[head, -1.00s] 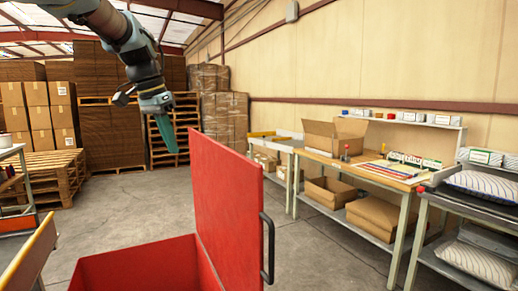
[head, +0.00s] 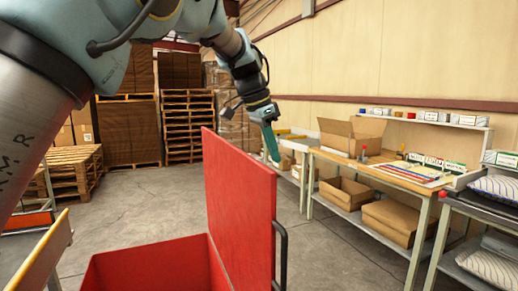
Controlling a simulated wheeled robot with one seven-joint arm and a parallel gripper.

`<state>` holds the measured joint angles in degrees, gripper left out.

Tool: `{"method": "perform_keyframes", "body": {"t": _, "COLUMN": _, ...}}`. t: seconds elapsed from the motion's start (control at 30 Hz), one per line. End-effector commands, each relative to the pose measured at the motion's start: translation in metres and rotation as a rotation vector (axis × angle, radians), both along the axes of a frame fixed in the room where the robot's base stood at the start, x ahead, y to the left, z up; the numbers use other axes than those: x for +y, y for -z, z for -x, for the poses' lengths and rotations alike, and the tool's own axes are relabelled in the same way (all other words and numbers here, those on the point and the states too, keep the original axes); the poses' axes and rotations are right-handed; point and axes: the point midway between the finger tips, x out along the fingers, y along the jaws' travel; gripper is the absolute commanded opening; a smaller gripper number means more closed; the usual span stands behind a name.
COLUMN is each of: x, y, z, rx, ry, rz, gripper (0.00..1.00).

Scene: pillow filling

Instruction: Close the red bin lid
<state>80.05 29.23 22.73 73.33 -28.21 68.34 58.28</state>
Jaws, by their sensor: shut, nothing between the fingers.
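The red bin (head: 150,262) stands at the bottom centre of the head view, with its open top showing and its lower part cut off by the frame. Its red lid (head: 238,205) stands upright at the bin's right side, open. A dark handle (head: 282,255) is on the lid's right face. My gripper (head: 273,155) is shut and empty, pointing down near the top right corner of the lid. It appears behind or just beyond the lid's upper edge; whether it touches cannot be told.
A workbench (head: 385,178) with an open cardboard box (head: 350,136) stands along the right wall. A shelf with striped pillows (head: 495,188) is at the right edge. Pallets (head: 190,128) stand at the back. A yellow-edged surface (head: 40,250) is at lower left. Floor between is clear.

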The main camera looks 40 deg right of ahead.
Motion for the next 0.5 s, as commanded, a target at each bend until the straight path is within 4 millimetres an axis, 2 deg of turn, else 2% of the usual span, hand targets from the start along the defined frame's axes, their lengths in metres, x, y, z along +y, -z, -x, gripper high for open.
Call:
{"method": "perform_keyframes", "body": {"t": 0.03, "x": 0.01, "y": -0.006, "z": -0.005, "rx": 0.0, "ry": -0.005, "rz": 0.001, "gripper": 0.0}}
{"method": "perform_keyframes", "body": {"t": 0.1, "x": 0.02, "y": -0.005, "z": -0.008, "rx": 0.001, "ry": -0.004, "rz": 0.002, "gripper": 0.0}}
{"method": "perform_keyframes", "body": {"t": 0.2, "x": 0.029, "y": -0.005, "z": -0.011, "rx": 0.0, "ry": -0.002, "rz": 0.001, "gripper": 0.0}}
{"method": "perform_keyframes", "body": {"t": 0.5, "x": 0.038, "y": -0.002, "z": -0.015, "rx": 0.0, "ry": -0.001, "rz": 0.002, "gripper": 0.0}}
